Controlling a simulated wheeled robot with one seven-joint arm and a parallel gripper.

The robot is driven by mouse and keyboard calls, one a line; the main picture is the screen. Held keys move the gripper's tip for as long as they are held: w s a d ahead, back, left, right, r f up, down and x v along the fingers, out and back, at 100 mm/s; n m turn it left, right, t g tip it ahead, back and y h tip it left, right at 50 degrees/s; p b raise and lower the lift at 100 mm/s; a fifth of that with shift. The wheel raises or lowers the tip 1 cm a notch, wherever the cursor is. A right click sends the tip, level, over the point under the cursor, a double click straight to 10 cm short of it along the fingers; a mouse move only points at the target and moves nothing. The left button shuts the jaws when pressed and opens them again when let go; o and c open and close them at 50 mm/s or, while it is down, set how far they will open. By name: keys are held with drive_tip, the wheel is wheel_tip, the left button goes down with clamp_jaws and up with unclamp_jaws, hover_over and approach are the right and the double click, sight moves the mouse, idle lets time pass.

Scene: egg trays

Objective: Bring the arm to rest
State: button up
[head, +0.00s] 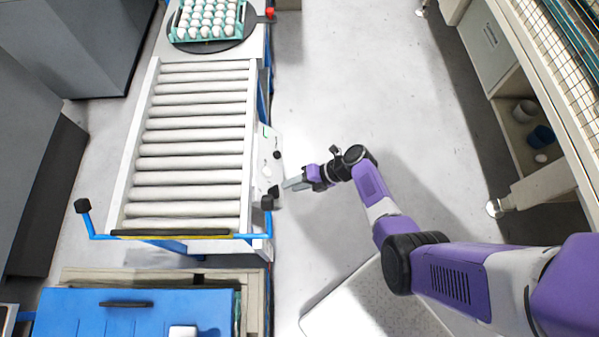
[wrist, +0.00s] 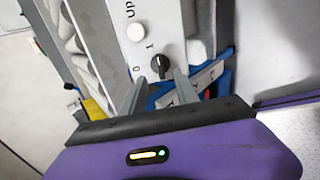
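My arm (head: 370,185) is purple, white and black and reaches from the lower right toward the conveyor. My gripper (head: 289,184) is at the right side of the roller conveyor, near its control panel (head: 267,160). In the wrist view my gripper (wrist: 159,78) has its two grey fingers apart with nothing held between them. A black rotary knob (wrist: 160,66) on the panel shows beyond the gap, between the marks I and O. A white button (wrist: 135,32) is above it. I cannot tell whether a finger touches the panel.
The roller conveyor (head: 195,140) is empty. A teal tray (head: 178,32) of white eggs sits on a dark round plate at its far end. A blue-topped cart (head: 80,312) is at the lower left. Shelving (head: 515,110) stands at the right. The floor (head: 350,80) between is clear.

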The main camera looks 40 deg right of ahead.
drive_tip(key=shift+v, duration=1.25)
